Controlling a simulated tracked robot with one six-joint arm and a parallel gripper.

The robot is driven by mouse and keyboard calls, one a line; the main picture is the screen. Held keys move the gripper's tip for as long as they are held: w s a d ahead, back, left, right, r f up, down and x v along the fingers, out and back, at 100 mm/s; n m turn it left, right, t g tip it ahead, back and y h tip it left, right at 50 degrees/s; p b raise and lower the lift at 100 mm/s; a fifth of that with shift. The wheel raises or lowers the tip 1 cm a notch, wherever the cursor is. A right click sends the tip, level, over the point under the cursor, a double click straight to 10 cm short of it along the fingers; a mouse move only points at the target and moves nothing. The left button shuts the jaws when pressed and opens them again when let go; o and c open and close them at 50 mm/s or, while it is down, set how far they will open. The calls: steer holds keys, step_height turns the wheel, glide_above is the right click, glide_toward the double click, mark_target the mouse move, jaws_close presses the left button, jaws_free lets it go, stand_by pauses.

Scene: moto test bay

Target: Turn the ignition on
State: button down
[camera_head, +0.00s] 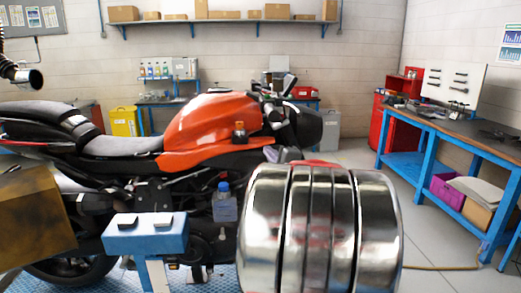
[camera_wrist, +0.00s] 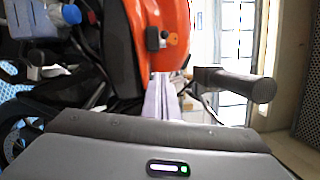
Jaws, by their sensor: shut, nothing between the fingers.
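The orange and black motorcycle (camera_head: 205,122) stands side-on across the head view, with its handlebar and front end to the right of the tank. In the wrist view the picture is turned: the orange tank (camera_wrist: 130,20) is at the top and a black handlebar grip (camera_wrist: 262,88) is at the right. My gripper (camera_wrist: 163,80) shows as pale lilac-grey fingers close together, shut and empty, pointing toward the area between tank and grip.
A blue stand (camera_head: 146,236) and a brown box (camera_head: 32,220) are at the left front. A blue workbench (camera_head: 428,120) stands right; floor before it is mostly clear.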

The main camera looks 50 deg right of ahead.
mark_target(240, 134)
steer(key=w+d+r, duration=0.1)
steer(key=w+d, duration=0.1)
steer(key=w, duration=0.8)
steer(key=shift+w+d, duration=0.25)
steer(key=shift+d, duration=0.05)
steer(key=shift+r, duration=0.1)
steer(key=shift+w+a, duration=0.2)
steer(key=shift+a, duration=0.05)
